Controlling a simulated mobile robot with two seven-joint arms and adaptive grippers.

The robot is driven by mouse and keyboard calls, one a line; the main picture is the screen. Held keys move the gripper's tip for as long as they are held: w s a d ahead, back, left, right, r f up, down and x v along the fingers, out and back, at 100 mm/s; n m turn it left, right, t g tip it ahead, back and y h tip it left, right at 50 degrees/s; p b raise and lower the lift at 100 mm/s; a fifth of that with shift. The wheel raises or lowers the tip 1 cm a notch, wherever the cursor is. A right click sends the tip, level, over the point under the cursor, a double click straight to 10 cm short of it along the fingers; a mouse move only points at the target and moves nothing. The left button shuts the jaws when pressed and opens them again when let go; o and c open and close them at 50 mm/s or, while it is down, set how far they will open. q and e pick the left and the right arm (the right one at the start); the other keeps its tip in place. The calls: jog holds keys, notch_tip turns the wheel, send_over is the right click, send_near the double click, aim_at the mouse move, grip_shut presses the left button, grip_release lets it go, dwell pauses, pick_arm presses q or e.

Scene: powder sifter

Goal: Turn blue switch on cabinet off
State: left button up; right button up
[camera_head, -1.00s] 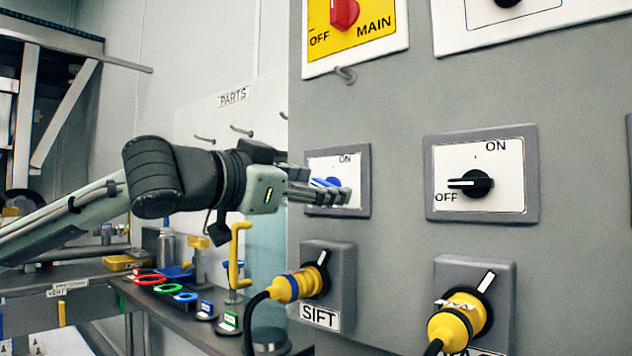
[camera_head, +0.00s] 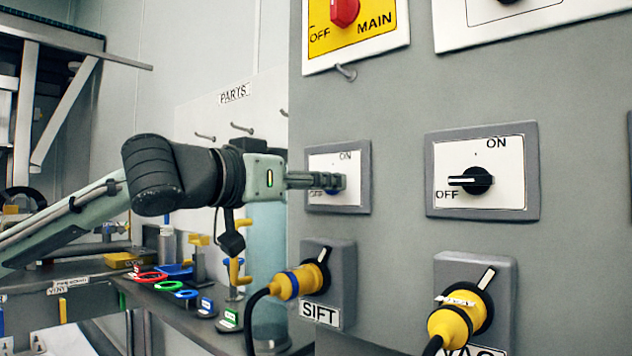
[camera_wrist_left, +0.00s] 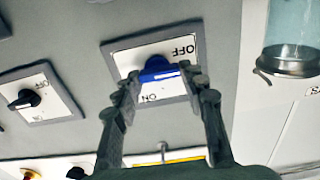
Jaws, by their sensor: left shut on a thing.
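The blue switch (camera_wrist_left: 158,70) sits on a white plate (camera_wrist_left: 150,50) with OFF and ON labels. In the wrist view the plate appears upside down, and the knob's white line runs roughly level, just below the OFF label. My left gripper (camera_head: 328,182) reaches the switch from the left, its fingers on both sides of the knob. The fingertips show close to the knob in the wrist view (camera_wrist_left: 163,82). In the head view they hide most of the knob; only a little blue (camera_head: 333,191) shows. My right gripper is not in view.
A black switch (camera_head: 470,181) set to OFF is to the right on the grey cabinet (camera_head: 400,100). A red MAIN switch (camera_head: 344,10) is above. Yellow plugs (camera_head: 298,281) with cables stick out below. A hook (camera_head: 346,72) juts out above the blue switch.

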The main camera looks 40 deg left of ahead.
pick_arm(q)
jog(key=o, duration=1.2)
jog(key=shift+c, duration=0.2)
jog(key=s, duration=0.7)
jog(key=shift+s+a, duration=0.25)
jog(key=shift+a, duration=0.05)
